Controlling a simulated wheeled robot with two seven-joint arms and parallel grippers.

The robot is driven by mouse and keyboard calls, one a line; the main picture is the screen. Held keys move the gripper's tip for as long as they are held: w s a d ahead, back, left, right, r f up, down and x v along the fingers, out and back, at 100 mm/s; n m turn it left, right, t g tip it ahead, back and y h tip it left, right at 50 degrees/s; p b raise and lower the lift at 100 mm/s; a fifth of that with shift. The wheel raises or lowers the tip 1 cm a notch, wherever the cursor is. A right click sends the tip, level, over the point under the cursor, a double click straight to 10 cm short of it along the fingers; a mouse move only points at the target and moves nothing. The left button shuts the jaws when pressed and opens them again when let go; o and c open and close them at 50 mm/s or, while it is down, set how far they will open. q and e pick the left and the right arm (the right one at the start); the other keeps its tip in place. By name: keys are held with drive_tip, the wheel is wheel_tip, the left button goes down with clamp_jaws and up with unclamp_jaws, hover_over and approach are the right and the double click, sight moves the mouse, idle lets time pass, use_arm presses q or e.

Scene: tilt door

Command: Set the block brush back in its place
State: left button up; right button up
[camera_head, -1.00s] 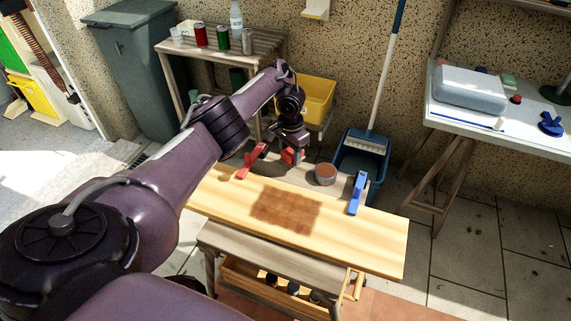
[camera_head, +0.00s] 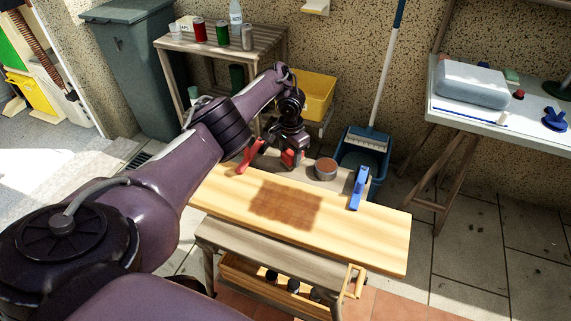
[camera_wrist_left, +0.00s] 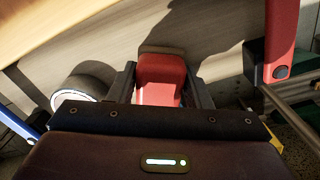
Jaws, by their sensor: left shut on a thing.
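The block brush (camera_head: 290,158) shows as a red block at the far edge of the workbench, behind the wooden board. My left gripper (camera_head: 293,154) is shut on it and points down. In the left wrist view the red brush (camera_wrist_left: 160,80) sits between the two dark fingers of the left gripper (camera_wrist_left: 161,92). Its underside is hidden, and I cannot tell whether it touches the bench top. The wooden board (camera_head: 345,228) lies on the bench with a darker brown stained patch (camera_head: 285,205). My right gripper is not in view.
A red clamp (camera_head: 248,157) stands left of the brush and a blue clamp (camera_head: 358,188) at the board's right. A round tin (camera_head: 326,169) with brown contents sits between brush and blue clamp. A yellow bin (camera_head: 316,92) and blue dustpan (camera_head: 365,150) are behind.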

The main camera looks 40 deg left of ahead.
use_arm(q)
drive_tip(key=shift+f+b, duration=0.3)
drive_tip(key=shift+f, duration=0.1)
drive_tip(key=o, duration=1.4)
drive_tip(key=shift+r, duration=0.15)
wheel_tip(320, 180, up, 7)
drive_tip(key=p, duration=0.3)
drive_tip(key=shift+r+p, duration=0.3)
drive_tip(key=shift+p, duration=0.4)
